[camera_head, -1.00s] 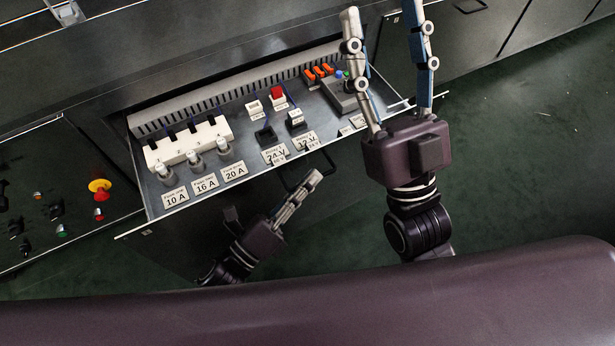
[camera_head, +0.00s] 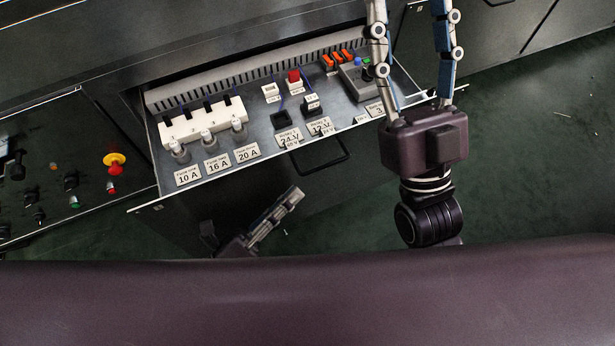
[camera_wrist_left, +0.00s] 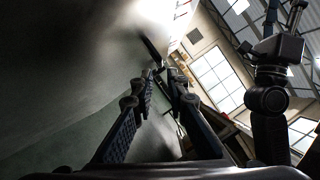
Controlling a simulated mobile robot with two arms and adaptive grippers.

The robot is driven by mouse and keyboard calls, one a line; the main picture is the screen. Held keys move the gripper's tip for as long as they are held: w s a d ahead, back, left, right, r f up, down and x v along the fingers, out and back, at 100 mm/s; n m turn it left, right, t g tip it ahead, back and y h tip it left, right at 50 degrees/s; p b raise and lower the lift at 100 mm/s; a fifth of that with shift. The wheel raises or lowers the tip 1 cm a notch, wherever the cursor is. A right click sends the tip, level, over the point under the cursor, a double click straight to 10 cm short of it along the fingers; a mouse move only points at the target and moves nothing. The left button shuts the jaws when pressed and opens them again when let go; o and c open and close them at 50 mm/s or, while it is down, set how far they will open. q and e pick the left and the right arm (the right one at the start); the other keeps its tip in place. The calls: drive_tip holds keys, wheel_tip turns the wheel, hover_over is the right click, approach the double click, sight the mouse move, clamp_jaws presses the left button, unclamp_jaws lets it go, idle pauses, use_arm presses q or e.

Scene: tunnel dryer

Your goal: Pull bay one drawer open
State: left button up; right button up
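The drawer (camera_head: 217,181) stands pulled out from the cabinet, its inside showing from above. Its black bar handle (camera_head: 322,166) is on the front face, below the 24 V and 12 V labels. My left gripper (camera_head: 296,192) is below and left of the handle, apart from it. In the left wrist view its two fingers (camera_wrist_left: 164,76) stand apart with nothing between them, and a dark bar (camera_wrist_left: 153,50) shows beyond the tips. My right gripper (camera_head: 408,8) is over the drawer's right end, its fingers wide apart and empty; its tips reach the top picture edge.
The drawer holds white fuse holders (camera_head: 203,121), a red switch (camera_head: 293,76), orange parts (camera_head: 338,60) and a grey box (camera_head: 361,82). A control panel with a yellow and red stop button (camera_head: 115,161) is at left. Green floor (camera_head: 540,110) is clear at right.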

use_arm(q)
drive_tip(key=shift+v, duration=1.4)
